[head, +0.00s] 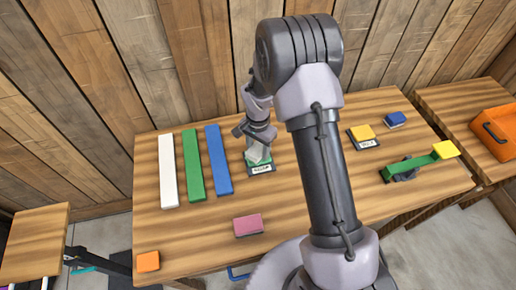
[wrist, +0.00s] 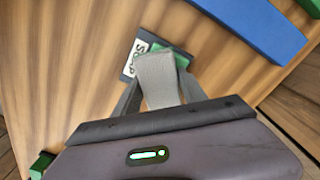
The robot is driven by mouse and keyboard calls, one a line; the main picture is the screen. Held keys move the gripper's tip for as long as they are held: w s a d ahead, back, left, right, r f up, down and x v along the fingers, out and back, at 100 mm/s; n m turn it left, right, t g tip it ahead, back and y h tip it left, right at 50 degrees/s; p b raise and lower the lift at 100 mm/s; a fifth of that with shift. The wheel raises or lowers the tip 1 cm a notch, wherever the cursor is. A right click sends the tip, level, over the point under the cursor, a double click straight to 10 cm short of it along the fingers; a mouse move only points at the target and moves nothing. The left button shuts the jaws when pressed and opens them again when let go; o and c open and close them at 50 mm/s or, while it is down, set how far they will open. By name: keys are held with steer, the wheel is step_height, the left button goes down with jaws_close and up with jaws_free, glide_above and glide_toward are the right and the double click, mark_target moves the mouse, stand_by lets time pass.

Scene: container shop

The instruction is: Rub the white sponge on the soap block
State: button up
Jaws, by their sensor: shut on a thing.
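The green soap block (head: 263,169) sits on the table with a dark plate (head: 262,170) lettered "SOAP" at its near edge. In the wrist view the soap (wrist: 182,60) and its label (wrist: 135,58) show partly behind the sponge. The white sponge (wrist: 157,75), greyish in the shade, is between the fingers of my gripper (wrist: 158,90), which is shut on it. In the head view my gripper (head: 257,148) points down over the soap, with the sponge (head: 258,155) at its tips. The sponge overlaps the soap in both views; whether they touch I cannot tell.
White (head: 168,170), green (head: 193,165) and blue (head: 218,160) bars lie left of the soap. A pink block (head: 248,226) lies nearer, an orange block (head: 148,261) front left. A yellow block (head: 362,132), a blue block (head: 396,119) and a green-yellow bar (head: 415,164) are right.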

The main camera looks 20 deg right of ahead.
mark_target(258, 148)
step_height(258, 148, up, 6)
steer(key=p, duration=0.3)
steer(key=shift+r, duration=0.15)
stand_by(0.4)
